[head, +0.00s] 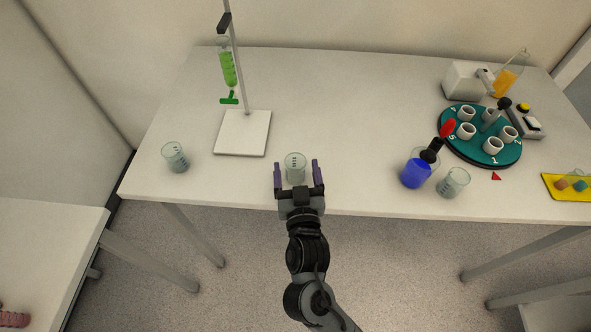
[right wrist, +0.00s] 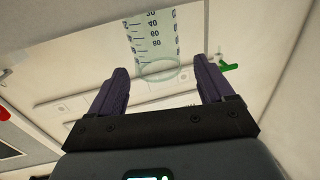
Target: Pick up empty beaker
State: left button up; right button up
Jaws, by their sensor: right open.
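An empty clear beaker (head: 295,166) with dark markings stands upright near the front edge of the table, in the middle of the head view. My right gripper (head: 298,174) is open, with its two purple fingers on either side of the beaker. I cannot tell whether they touch it. In the right wrist view the beaker's graduated wall (right wrist: 153,42) shows ahead of and between the open fingers (right wrist: 163,82). Two more clear beakers stand on the table, one at the left (head: 175,157) and one at the right (head: 453,183). My left gripper is not in view.
A stand with a white base (head: 243,133) holds a green-filled column (head: 228,70) behind and left. To the right are a flask of blue liquid (head: 416,170), a teal round rack (head: 480,151) with white cups, and a yellow tray (head: 568,188). The table's middle back is clear.

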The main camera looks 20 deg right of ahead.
aim_at(297, 171)
jog(key=shift+x, duration=1.55)
jog(key=c, duration=1)
jog(key=shift+c, duration=0.2)
